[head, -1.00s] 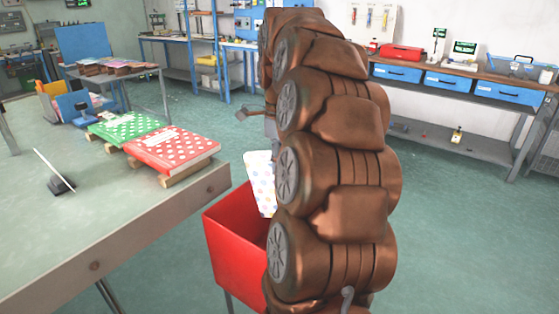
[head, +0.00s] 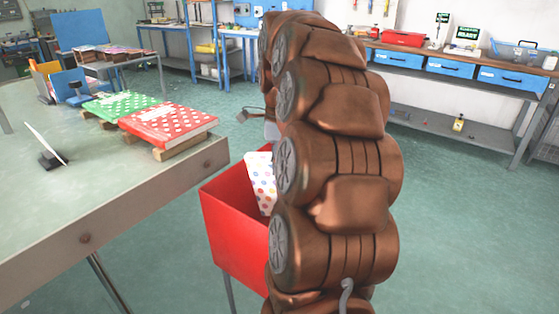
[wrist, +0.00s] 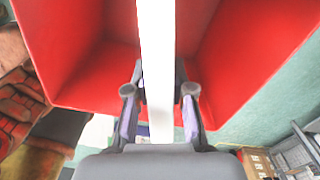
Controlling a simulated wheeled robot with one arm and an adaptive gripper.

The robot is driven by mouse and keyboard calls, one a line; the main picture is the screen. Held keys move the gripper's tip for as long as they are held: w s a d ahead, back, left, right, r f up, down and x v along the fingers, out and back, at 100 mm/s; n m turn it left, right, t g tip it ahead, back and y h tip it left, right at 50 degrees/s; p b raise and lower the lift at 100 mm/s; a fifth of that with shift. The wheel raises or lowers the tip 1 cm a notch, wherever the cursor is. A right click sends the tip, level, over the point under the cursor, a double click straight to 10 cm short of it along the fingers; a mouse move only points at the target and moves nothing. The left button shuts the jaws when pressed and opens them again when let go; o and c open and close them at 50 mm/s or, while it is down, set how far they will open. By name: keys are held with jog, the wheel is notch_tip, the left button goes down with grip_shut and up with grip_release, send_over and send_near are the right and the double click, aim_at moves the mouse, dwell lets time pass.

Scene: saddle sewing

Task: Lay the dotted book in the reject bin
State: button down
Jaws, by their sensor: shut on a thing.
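The dotted book (head: 260,184), white with coloured dots, stands upright, slightly tilted, with its lower part inside the red reject bin (head: 234,232). My arm hides its right side in the head view. In the wrist view the book (wrist: 156,50) shows edge-on as a white strip between the two fingers of my gripper (wrist: 160,92). The gripper is shut on it. The bin's red walls (wrist: 95,45) show on both sides of the book. Whether the book touches the bin floor cannot be told.
A green dotted book (head: 118,106) and a red dotted book (head: 168,125) lie on wooden strips on the table (head: 90,200) left of the bin. A small stand (head: 48,157) is on that table. The table corner is close to the bin.

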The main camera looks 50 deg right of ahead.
jog(key=shift+f+b, duration=2.2)
jog(key=shift+f, duration=2.3)
jog(key=c, duration=0.9)
grip_release()
jog(key=shift+o, duration=0.2)
jog(key=o, duration=0.5)
jog(key=shift+o, duration=0.2)
